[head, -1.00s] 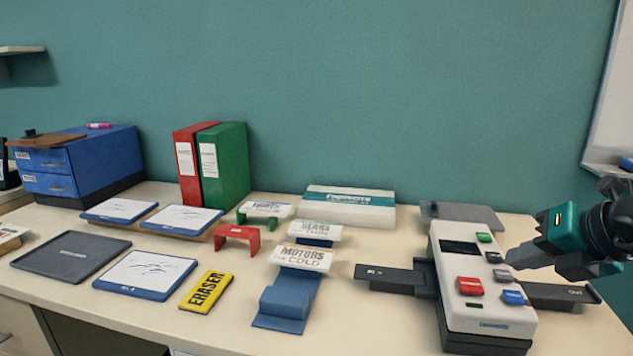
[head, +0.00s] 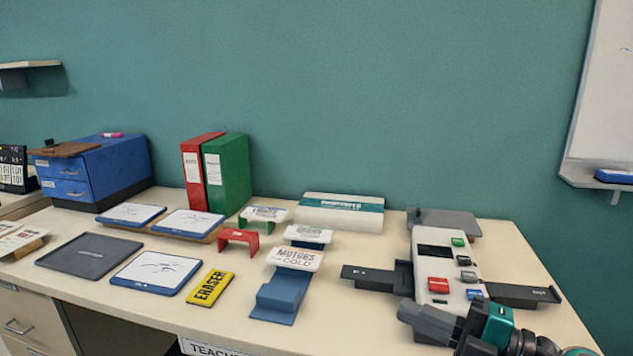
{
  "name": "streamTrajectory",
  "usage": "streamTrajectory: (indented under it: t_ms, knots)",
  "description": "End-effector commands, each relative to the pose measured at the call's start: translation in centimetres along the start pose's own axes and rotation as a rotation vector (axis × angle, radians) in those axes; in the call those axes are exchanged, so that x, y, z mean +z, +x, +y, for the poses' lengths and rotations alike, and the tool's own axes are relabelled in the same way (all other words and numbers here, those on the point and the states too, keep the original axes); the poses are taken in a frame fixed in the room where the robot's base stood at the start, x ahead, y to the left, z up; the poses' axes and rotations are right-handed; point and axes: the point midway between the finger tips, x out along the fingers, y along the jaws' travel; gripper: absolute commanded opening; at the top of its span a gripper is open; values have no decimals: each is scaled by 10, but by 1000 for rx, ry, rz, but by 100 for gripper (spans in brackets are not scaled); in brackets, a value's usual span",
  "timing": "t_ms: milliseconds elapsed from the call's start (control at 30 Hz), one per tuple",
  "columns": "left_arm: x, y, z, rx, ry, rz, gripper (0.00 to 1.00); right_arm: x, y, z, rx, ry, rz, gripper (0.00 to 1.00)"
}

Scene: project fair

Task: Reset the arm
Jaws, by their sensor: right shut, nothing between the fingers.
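My right gripper (head: 408,311) comes in from the lower right, with a teal and black wrist. It is shut and empty, in front of the white button device (head: 432,264) and hiding its near end. The device stands at the right of the table, with green, red, grey and blue buttons, a dark screen and a dark tray out on each side. My left gripper is not in view.
Bare tabletop shows along the front.

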Motion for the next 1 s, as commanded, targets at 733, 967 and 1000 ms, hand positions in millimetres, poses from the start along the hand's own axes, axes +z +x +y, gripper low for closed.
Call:
streamTrajectory:
  t_ms: [733, 967, 1000]
  knots:
    - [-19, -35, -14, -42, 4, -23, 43, -25, -119, -242, 255, 1369, -1072, 0]
    - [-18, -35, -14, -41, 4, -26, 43, -25, -119, -243, 254, 1369, -1072, 0]
    - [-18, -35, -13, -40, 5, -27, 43, -25, -119, -243, 254, 1369, -1072, 0]
